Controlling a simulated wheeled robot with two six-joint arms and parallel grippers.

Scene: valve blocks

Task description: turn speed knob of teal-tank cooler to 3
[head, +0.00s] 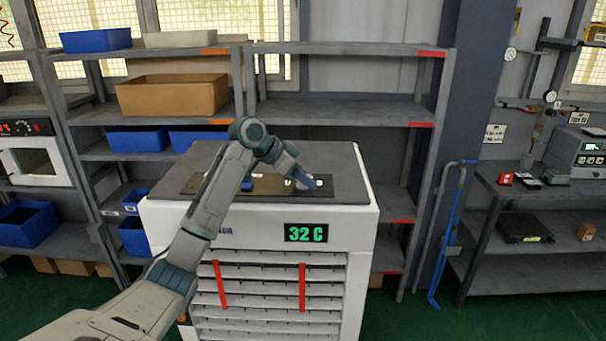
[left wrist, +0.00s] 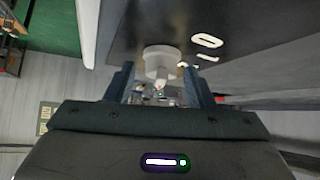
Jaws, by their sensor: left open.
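The cooler (head: 330,208) is a white box with a dark top, a green "32 C" display (head: 306,233) and front slats with two red strips. I cannot make out a teal tank. My left gripper (head: 303,184) is over the right part of the control panel (head: 258,185) on the cooler's top. In the left wrist view, a pale round knob (left wrist: 161,60) lies just ahead of and between the open fingers of that gripper (left wrist: 158,76). I cannot tell whether they touch it. White marks, a "0" and likely a "1", show beside the knob. Its pointer is not clear.
Grey shelves (head: 340,110) with blue bins (head: 138,139) and a brown box (head: 172,96) stand behind the cooler. Green floor is free between cooler and bench.

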